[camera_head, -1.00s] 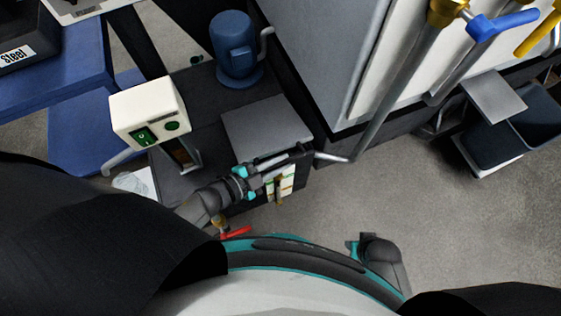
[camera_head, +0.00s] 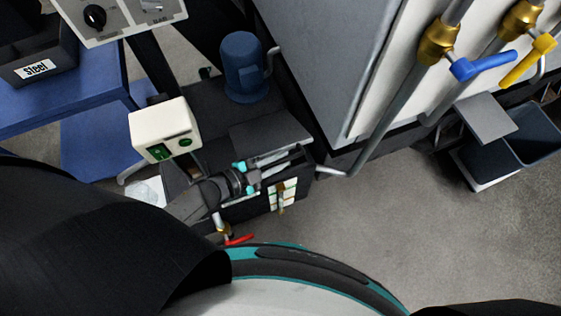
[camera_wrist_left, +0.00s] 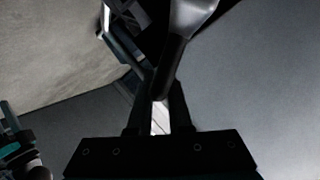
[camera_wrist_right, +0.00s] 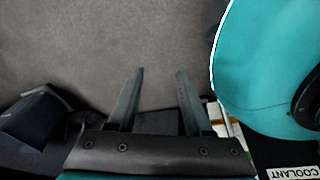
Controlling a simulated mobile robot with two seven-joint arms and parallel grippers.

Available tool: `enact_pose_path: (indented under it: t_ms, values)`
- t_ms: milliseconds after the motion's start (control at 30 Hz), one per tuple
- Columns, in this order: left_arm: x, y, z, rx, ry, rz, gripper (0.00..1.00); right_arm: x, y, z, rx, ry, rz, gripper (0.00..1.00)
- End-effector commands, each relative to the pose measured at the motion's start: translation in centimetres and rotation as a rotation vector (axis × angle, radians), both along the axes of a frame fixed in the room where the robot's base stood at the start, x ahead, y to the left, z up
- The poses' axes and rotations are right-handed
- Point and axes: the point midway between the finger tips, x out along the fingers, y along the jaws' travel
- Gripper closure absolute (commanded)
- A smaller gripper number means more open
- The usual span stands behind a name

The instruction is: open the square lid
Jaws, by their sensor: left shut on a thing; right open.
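The square lid (camera_head: 270,131) is a dark grey plate on the dark tank beside the blue pump in the head view. It looks foreshortened and darker, as if its near edge is tilted up; how far is hard to tell. My left gripper (camera_head: 302,156) is at the lid's near right edge. In the left wrist view, my left gripper (camera_wrist_left: 158,100) is shut on a dark bar-like part, seemingly the lid's handle; the fingers hide most of the hold. My right gripper (camera_wrist_right: 161,75) is open and empty above the floor, outside the head view.
The blue pump (camera_head: 243,68) stands behind the lid. A white switch box (camera_head: 158,131) is to its left. A large grey cabinet (camera_head: 325,60) with pipes and blue and yellow valve handles is to the right. A red-handled valve (camera_head: 238,240) sits in front.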

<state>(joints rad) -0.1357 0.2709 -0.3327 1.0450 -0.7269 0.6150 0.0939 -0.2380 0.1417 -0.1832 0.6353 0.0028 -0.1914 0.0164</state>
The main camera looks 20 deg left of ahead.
Motion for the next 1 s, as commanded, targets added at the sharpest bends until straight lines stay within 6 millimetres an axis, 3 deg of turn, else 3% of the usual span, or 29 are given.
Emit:
enact_pose_path:
  t_ms: [300,967,1000]
  values:
    - [0.8,0.8,1.2,0.006,-0.004,0.003,1.0,-0.9,0.7,0.9,0.007,0.017,0.003,0.5]
    - [1.0,0.9,1.5,0.006,-0.003,0.004,1.0,-1.2,0.8,1.1,0.008,0.022,0.005,0.5]
    - [1.0,0.9,1.5,0.006,-0.003,0.004,0.79,-1.2,0.8,1.1,0.008,0.022,0.005,0.5]
